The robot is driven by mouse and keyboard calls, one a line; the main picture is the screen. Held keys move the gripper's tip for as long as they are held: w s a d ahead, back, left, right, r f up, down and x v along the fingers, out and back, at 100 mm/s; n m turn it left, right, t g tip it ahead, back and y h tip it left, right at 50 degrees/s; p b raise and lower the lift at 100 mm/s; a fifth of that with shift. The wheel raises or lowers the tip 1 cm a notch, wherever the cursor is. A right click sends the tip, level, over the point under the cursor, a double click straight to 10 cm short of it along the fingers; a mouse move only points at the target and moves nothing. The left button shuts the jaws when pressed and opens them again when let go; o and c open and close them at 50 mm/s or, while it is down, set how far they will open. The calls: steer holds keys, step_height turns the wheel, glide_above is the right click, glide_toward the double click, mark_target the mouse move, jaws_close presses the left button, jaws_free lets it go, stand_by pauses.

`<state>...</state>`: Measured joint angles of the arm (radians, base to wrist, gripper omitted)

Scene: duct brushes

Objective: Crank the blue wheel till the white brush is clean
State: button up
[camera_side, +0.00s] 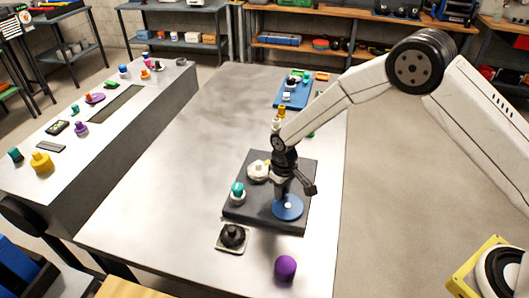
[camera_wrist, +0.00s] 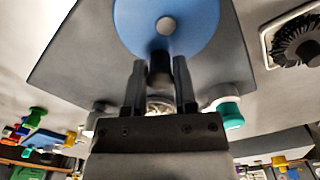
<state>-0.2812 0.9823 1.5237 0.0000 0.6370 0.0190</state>
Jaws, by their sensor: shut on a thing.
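The blue wheel (camera_side: 288,208) lies flat on the dark base plate (camera_side: 262,220), near its front right. In the wrist view the wheel (camera_wrist: 190,22) fills the top middle, with a grey hub. My gripper (camera_side: 281,193) points down over the wheel's edge. In the wrist view its fingers (camera_wrist: 159,72) are shut on a dark upright crank handle (camera_wrist: 160,68) at the rim. A white, lumpy round thing (camera_side: 258,172), likely the white brush, sits on the plate behind and left of the wheel. My gripper partly hides it, and its bristles are too small to judge.
A teal-topped knob on a white base (camera_side: 238,190) stands at the plate's left edge. A black brush (camera_side: 233,235) sits in a pale tray before the plate. A purple ball-like thing (camera_side: 285,267) is nearby. A blue tray (camera_side: 291,94) lies farther back. The table's left is clear.

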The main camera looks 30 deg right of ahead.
steer(key=shift+a, duration=0.55)
steer(key=shift+a+r, duration=0.1)
steer(key=shift+a, duration=0.35)
steer(key=o, duration=0.8)
steer(key=shift+s+r, duration=0.1)
steer(key=shift+r, duration=0.05)
steer(key=shift+r, duration=3.3)
